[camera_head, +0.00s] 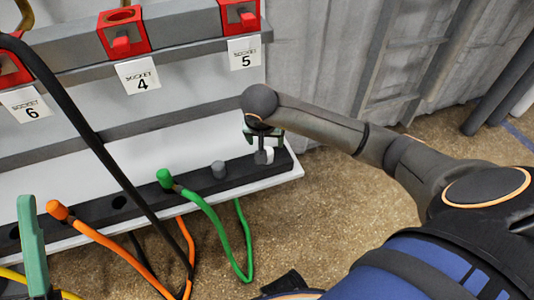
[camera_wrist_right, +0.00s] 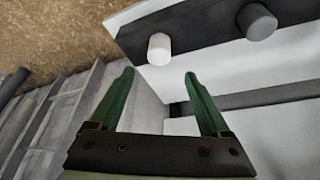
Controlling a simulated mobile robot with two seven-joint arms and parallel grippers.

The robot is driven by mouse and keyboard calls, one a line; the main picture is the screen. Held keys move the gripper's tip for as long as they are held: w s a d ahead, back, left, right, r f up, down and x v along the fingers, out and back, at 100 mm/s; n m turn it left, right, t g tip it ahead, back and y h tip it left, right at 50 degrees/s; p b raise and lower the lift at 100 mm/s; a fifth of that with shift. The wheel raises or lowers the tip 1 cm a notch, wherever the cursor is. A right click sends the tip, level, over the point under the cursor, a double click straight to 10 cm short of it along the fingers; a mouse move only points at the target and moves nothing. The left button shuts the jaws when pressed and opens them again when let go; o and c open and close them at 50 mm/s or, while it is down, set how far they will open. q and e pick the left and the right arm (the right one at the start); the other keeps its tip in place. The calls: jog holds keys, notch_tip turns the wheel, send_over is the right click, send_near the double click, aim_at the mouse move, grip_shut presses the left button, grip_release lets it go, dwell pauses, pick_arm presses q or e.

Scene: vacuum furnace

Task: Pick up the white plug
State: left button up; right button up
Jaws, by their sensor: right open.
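The white plug (camera_head: 268,155) stands in the right end of the dark strip (camera_head: 236,178) on the white ledge. It also shows in the right wrist view (camera_wrist_right: 159,48), with its round top facing the camera. My right gripper (camera_head: 262,143) is at the plug in the head view and partly covers it. In the right wrist view the green fingers of this gripper (camera_wrist_right: 160,75) are spread wide and empty, with the plug just beyond the gap between their tips. A green finger of my left gripper (camera_head: 32,240) shows at the lower left edge; its jaw gap is not clear.
Green (camera_head: 165,178) and orange (camera_head: 58,210) plugs with cables are further left. A black cable (camera_head: 95,140) crosses in front. Red sockets (camera_head: 122,40) line the panel above.

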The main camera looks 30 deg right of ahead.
jog(key=shift+x, duration=0.85)
jog(key=b+x, duration=0.2)
jog(key=x, duration=0.1)
jog(key=s+x, duration=0.1)
jog(key=shift+w+a+f+b, duration=0.15)
jog(key=shift+f+b, duration=0.25)
jog(key=shift+f, duration=0.05)
jog(key=shift+w+f, duration=0.15)
jog(key=shift+f, duration=0.1)
jog(key=shift+r, duration=0.1)
grip_shut()
